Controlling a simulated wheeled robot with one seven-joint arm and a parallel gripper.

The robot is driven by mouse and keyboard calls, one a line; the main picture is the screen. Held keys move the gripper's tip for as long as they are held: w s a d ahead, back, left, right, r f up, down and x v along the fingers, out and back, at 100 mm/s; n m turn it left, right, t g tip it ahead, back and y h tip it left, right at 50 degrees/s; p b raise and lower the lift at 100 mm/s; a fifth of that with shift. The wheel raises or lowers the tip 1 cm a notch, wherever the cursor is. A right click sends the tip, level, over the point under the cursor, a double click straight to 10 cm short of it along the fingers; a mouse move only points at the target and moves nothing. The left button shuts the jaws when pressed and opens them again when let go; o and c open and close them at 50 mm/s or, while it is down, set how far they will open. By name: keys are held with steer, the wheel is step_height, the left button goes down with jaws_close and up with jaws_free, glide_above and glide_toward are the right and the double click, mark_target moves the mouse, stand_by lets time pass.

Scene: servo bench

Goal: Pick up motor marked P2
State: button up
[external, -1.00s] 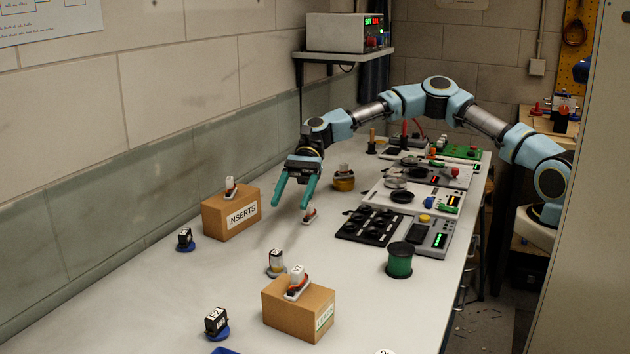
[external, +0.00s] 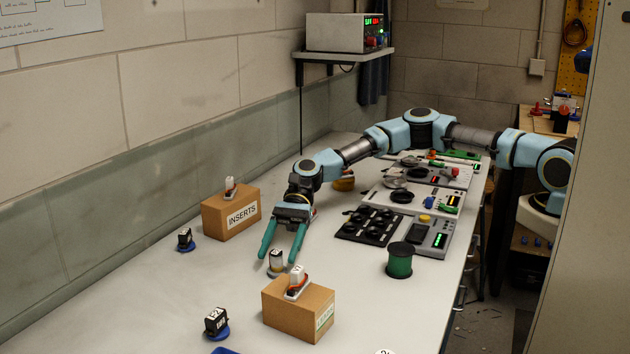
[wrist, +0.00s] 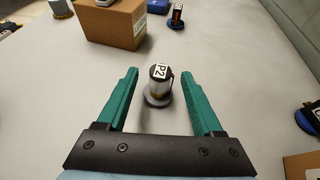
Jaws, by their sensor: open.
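The motor marked P2 (wrist: 158,82) stands upright on a round base in the wrist view, its black top carrying a white P2 label. It also shows in the external view (external: 276,262), behind the right-hand cardboard box. My gripper (external: 278,257) is open with green fingers, pointing down and forward at the motor. In the wrist view my gripper (wrist: 159,72) has one finger on each side of the motor, with clear gaps to both. I cannot tell whether the fingertips are low enough to be level with its body.
Two dark motors on blue bases (external: 186,239) (external: 216,322) stand on the left. A green spool (external: 399,260) and black tray (external: 370,226) are on the right.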

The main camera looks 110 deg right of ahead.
steer(key=shift+x, duration=0.95)
jaws_close()
